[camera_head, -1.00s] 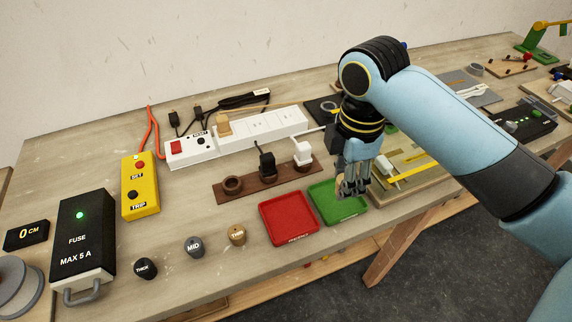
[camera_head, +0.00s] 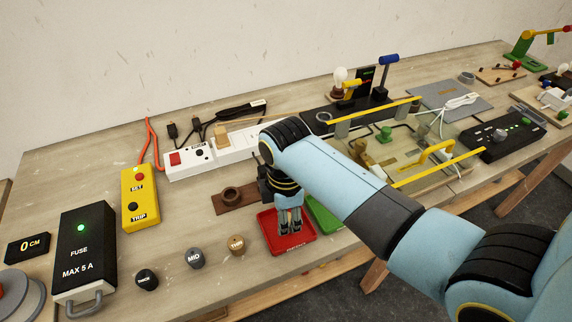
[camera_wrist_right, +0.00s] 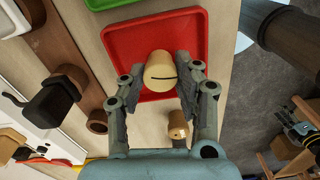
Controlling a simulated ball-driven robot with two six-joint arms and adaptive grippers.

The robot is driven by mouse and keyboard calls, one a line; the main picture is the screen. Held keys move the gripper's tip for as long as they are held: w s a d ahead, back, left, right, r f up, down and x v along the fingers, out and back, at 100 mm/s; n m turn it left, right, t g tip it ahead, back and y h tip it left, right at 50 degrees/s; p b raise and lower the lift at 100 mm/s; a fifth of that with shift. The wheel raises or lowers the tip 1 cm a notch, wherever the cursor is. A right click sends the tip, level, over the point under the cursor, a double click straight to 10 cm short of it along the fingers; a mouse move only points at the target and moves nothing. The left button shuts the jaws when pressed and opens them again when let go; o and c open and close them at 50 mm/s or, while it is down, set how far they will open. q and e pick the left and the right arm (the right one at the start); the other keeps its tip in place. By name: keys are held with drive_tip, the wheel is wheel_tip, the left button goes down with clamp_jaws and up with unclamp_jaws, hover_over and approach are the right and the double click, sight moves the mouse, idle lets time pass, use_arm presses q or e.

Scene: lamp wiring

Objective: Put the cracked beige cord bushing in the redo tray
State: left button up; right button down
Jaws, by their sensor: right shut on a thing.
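The beige cord bushing (camera_wrist_right: 163,72) has a dark crack line across it, seen in the right wrist view. My right gripper (camera_head: 290,222) is shut on it and points down over the red tray (camera_head: 268,238). In the right wrist view the red tray (camera_wrist_right: 190,25) lies behind the bushing. I cannot tell whether the bushing touches the tray floor. The bushing is mostly hidden by the fingers in the head view.
A green tray (camera_head: 321,215) adjoins the red one on the right, partly behind my arm. Tan (camera_head: 236,245), grey (camera_head: 195,258) and black (camera_head: 147,280) plugs stand to the left. A brown socket holder (camera_head: 226,200) lies behind. Bare bench separates them.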

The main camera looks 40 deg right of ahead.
drive_tip(key=c, duration=1)
unclamp_jaws()
drive_tip(key=shift+f, duration=0.1)
drive_tip(key=shift+o, duration=0.2)
wheel_tip(320, 180, up, 12)
drive_tip(key=b, duration=0.1)
drive_tip(key=shift+s, duration=0.1)
